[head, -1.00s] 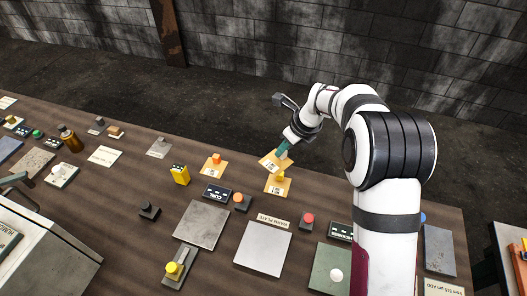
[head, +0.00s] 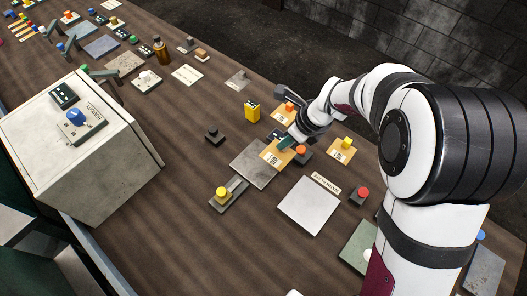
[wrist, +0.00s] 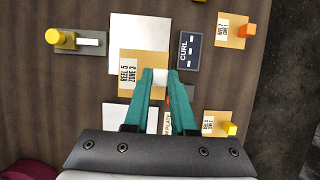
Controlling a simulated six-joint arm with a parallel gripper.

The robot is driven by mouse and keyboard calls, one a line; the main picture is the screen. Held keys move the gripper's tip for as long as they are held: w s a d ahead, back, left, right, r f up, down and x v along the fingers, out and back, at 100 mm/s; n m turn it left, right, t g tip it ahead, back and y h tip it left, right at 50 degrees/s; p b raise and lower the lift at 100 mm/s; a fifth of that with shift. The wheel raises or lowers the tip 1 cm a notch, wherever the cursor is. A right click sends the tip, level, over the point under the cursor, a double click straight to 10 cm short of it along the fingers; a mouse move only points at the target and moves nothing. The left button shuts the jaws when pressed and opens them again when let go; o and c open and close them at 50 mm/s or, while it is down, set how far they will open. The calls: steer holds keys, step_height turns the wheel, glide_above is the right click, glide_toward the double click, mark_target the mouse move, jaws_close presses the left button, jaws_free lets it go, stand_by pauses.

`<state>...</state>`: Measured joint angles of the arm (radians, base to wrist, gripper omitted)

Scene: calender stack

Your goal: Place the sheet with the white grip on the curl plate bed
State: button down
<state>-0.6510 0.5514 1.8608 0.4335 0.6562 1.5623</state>
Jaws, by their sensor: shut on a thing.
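My gripper (wrist: 160,80), with teal fingers, is shut on the white grip (wrist: 160,77) of a tan sheet (wrist: 130,72) labelled REEL 5 ZONE 3. In the head view this held sheet (head: 273,154) overlaps the upper right part of the grey curl plate bed (head: 248,172). In the wrist view the bed (wrist: 140,35) shows beyond the sheet, beside the CURL display (wrist: 189,51). The sheet covers part of the bed. I cannot tell whether it touches the bed. The white grip is hidden in the head view.
A slider with a yellow knob (head: 223,192) is left of the bed. A paler plate (head: 309,206) lies to its lower right. Tan sheets with a yellow grip (head: 346,143) and an orange grip (head: 289,107) lie nearby. A large grey box (head: 90,160) stands at left.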

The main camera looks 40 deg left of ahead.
mark_target(266, 150)
steer(key=a+f, duration=0.1)
steer(key=s+a+f, duration=0.1)
steer(key=a, duration=0.1)
steer(key=a+f, duration=0.1)
steer(key=a, duration=0.1)
steer(key=shift+s+f, duration=0.15)
steer(key=shift+s, duration=0.25)
steer(key=shift+f, duration=2)
steer(key=shift+f, duration=0.15)
steer(key=c, duration=0.7)
jaws_free()
steer(key=shift+c, duration=0.2)
